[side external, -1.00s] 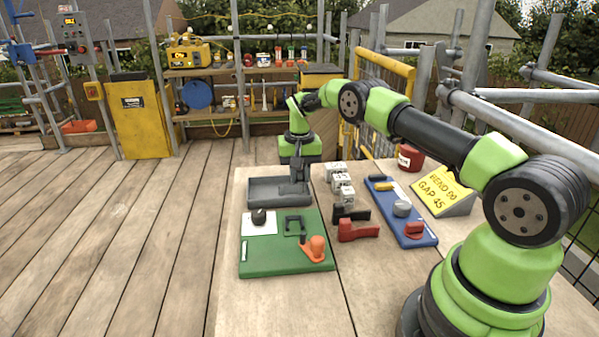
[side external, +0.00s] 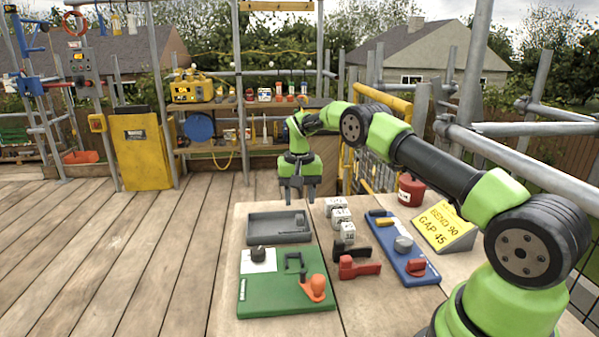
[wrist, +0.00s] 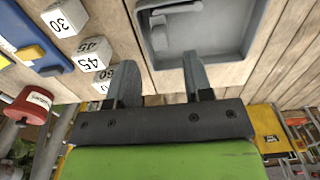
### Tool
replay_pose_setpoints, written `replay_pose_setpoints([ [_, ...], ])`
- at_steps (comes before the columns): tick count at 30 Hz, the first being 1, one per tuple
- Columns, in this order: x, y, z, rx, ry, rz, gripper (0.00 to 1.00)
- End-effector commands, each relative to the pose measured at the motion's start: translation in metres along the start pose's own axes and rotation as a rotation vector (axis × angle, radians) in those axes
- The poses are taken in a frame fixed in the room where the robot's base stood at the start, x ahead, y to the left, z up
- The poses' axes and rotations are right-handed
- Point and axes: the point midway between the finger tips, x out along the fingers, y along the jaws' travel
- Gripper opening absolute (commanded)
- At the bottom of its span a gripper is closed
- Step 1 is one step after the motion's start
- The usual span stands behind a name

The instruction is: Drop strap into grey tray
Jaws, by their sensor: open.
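A green board (side external: 262,297) with a black knob, a dark bracket and an orange piece stands in front of the tray. Numbered white blocks (side external: 341,219), black and red clamps (side external: 358,268) and a blue board (side external: 388,237) lie to the right. A yellow sign (side external: 444,226) stands beyond.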

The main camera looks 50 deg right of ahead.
Motion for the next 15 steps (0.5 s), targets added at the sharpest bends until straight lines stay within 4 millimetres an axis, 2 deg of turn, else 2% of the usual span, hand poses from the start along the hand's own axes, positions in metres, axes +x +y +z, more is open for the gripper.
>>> replay_pose_setpoints([
  [3, -0.032, -0.001, -0.001, 0.000, 0.006, -0.003, 0.46],
  [7, -0.061, 0.000, -0.001, 0.000, 0.006, -0.002, 0.46],
  [15, -0.084, 0.000, 0.000, -0.001, 0.001, 0.000, 0.46],
])
